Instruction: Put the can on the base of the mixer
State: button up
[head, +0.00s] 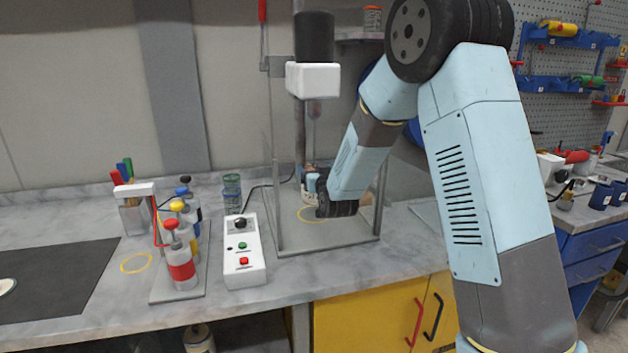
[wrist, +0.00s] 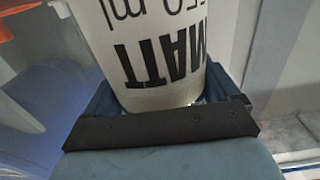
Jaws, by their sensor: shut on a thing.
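The can (wrist: 155,50) fills the upper middle of the wrist view. It is pale with dark lettering that reads "MATT" upside down. My gripper (wrist: 160,105) is shut around it. The mixer has a black motor (head: 314,38), a white head and a vertical shaft. Its grey base (head: 290,243) carries a yellow ring (head: 311,214), partly covered by my arm. I cannot tell whether the can touches the base.
Clear guard panels (head: 272,150) flank the mixer. A white control box (head: 244,252) with buttons stands to the left.

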aim_at(311, 200)
jog(key=f, duration=0.3)
jog(key=shift+w+a+f, duration=0.25)
jog(key=shift+w+f, duration=0.05)
jog(key=shift+w, duration=0.05)
jog(key=shift+f, duration=0.4)
jog(key=shift+f, duration=0.2)
jog(key=o, duration=1.6)
jog(key=shift+o, duration=0.2)
